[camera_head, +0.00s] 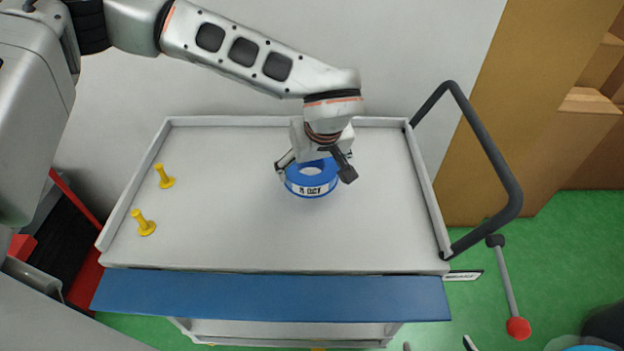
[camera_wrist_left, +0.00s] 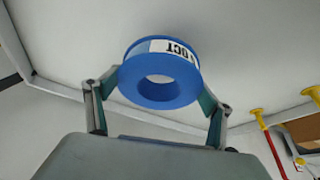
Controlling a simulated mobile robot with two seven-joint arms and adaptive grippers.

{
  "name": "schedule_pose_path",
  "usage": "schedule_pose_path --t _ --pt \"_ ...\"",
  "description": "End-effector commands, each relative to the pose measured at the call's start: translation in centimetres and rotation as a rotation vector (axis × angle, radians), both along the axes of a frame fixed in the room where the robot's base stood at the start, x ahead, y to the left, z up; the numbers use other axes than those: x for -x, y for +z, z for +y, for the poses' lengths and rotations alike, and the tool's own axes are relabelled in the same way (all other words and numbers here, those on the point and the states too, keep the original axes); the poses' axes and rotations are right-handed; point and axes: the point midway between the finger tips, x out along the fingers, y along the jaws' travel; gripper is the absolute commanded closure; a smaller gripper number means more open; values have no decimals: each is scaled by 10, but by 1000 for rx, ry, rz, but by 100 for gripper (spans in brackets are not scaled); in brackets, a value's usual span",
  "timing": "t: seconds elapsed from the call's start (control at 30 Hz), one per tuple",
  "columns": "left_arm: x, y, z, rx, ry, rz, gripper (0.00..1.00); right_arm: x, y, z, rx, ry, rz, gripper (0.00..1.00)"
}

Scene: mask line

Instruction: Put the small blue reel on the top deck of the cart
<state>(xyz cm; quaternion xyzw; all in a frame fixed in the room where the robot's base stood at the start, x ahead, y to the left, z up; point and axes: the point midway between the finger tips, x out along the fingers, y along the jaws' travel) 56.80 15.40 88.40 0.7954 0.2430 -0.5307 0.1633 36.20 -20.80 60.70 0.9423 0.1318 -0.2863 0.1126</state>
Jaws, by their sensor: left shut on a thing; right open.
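The small blue reel (camera_head: 312,180) has a white label with dark print and a round hole in its middle. In the head view it is over the middle of the cart's pale top deck (camera_head: 230,220). My left gripper (camera_head: 315,172) is shut on it from above; the left wrist view shows a finger on either side of the reel (camera_wrist_left: 160,80). I cannot tell whether the reel touches the deck. The tips of my right gripper (camera_head: 438,345) show apart at the bottom edge of the head view; the rest is out of view.
Two yellow pegs (camera_head: 145,224) stand at the deck's left side. The deck has a low raised rim, a blue front strip (camera_head: 270,297) and a dark handle (camera_head: 490,150) at the right. A red-knobbed lever (camera_head: 510,295) is right of the cart. Much of the deck is bare.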

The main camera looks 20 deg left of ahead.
Motion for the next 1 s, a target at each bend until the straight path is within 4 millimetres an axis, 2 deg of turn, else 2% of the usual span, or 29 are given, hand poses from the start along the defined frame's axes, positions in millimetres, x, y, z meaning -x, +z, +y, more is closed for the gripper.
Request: schedule_pose_path --t 0.2,0.3,0.67,0.7,0.77,1.0 --pt "1 -32 0 -1 0 6 43 2 -6 0 4 2 6 12" --pt "1 -41 0 -1 0 3 43 3 -8 0 6 2 8 12" --pt "0 -43 0 -1 -1 2 43 4 -8 0 5 3 10 12" --pt "1 -44 0 -1 -1 2 16 5 -8 0 5 3 11 12" --pt "1 -43 0 -1 -1 2 2 6 -8 0 6 3 12 12" --pt "1 -43 0 -1 -1 2 2 8 -9 0 5 4 16 12"
